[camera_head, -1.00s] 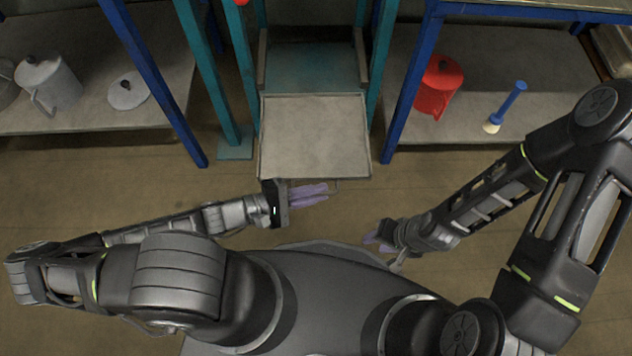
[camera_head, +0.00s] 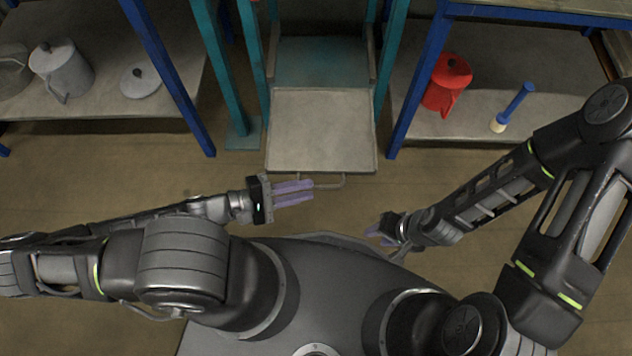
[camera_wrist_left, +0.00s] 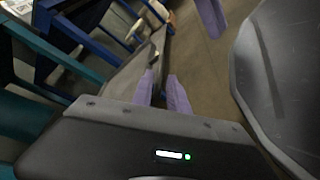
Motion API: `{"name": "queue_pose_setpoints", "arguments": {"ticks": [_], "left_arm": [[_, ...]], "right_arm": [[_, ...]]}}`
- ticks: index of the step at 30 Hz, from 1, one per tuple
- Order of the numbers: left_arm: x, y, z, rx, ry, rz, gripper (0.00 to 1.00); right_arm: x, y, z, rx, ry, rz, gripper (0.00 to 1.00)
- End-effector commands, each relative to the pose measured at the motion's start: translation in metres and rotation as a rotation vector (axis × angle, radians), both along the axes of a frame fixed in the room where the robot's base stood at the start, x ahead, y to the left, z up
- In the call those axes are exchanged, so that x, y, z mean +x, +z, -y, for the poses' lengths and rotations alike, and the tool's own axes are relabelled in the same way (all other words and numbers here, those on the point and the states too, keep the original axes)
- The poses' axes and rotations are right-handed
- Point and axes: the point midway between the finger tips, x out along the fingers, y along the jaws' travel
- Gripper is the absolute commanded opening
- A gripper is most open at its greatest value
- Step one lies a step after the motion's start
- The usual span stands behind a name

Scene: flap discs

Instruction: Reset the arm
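My left gripper (camera_head: 309,191) is in front of the grey drawer-like tray (camera_head: 320,128), just below its front edge. Its two purple fingers point right, with a gap between them and nothing held. The fingers also show in the left wrist view (camera_wrist_left: 163,91). My right gripper (camera_head: 374,237) hangs low near my body, right of the left one. Its purple fingers are partly hidden, and their opening is unclear.
A red lidded can (camera_head: 447,84) and a blue-handled tool (camera_head: 514,105) are on the right shelf. A grey pitcher (camera_head: 62,70) and a round lid (camera_head: 140,81) are on the left shelf. Blue and teal posts flank the tray. The floor in front is open.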

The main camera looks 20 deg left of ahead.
Motion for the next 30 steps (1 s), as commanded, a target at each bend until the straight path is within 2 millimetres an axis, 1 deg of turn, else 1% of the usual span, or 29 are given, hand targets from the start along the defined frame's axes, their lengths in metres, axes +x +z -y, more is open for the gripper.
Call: {"name": "queue_pose_setpoints", "arguments": {"ticks": [1,3,7,30], "left_arm": [[-0.004,0.004,-0.008,0.003,0.002,-0.002,0.2],[-0.009,0.005,-0.014,0.003,0.001,-0.001,0.2],[-0.013,0.006,-0.02,-0.001,0.001,0.001,0.2],[-0.013,0.005,-0.02,-0.001,0.001,0.001,0.2]], "right_arm": [[-0.001,0.007,-0.001,0.001,0.003,-0.002,0.36],[-0.002,0.009,-0.002,0.003,0.005,-0.003,0.36],[-0.003,0.01,-0.003,0.004,0.006,-0.005,0.36],[-0.002,0.01,-0.002,0.004,0.006,-0.004,0.36]]}}
